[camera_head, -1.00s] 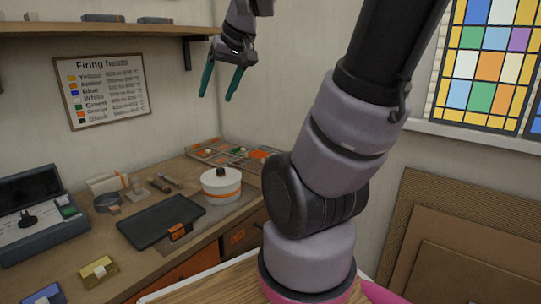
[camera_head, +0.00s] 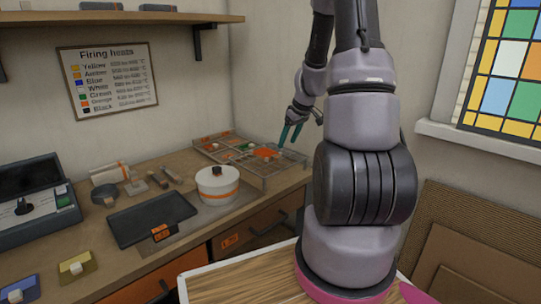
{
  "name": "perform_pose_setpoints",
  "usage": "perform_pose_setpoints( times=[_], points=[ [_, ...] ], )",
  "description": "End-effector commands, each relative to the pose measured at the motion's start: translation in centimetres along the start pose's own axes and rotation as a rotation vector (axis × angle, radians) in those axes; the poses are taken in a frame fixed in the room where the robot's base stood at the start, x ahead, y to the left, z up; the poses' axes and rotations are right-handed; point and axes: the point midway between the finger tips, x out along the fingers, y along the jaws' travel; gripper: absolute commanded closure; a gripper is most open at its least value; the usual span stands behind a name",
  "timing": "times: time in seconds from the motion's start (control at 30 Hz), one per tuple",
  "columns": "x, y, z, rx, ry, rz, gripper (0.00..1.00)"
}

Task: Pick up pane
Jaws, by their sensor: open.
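My gripper (camera_head: 288,140), with two teal fingers, is open and points down above the far right end of the bench, near the back wall. Near its fingertips is a sectioned tray (camera_head: 267,174). A flat orange piece (camera_head: 266,153) lies in this tray, with small green and white pieces to its left. I cannot tell for sure whether the orange piece is the pane. The fingers hold nothing that I can see. My own arm stands at the right and hides part of the bench's right side.
A white pot (camera_head: 217,187) with an orange band stands left of the tray. A dark flat pan (camera_head: 152,218) lies left of the pot. A grey box (camera_head: 35,208) stands at the far left. A shelf (camera_head: 120,17) overhangs the left wall.

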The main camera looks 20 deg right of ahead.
Motion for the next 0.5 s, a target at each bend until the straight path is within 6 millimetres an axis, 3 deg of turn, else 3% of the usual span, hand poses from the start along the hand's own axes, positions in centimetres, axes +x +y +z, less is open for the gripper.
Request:
perform_pose_setpoints(
  times=[0.5],
  points=[
    [6.2,-0.6,-0.8,0.003,-0.001,-0.002,0.32]
  ],
)
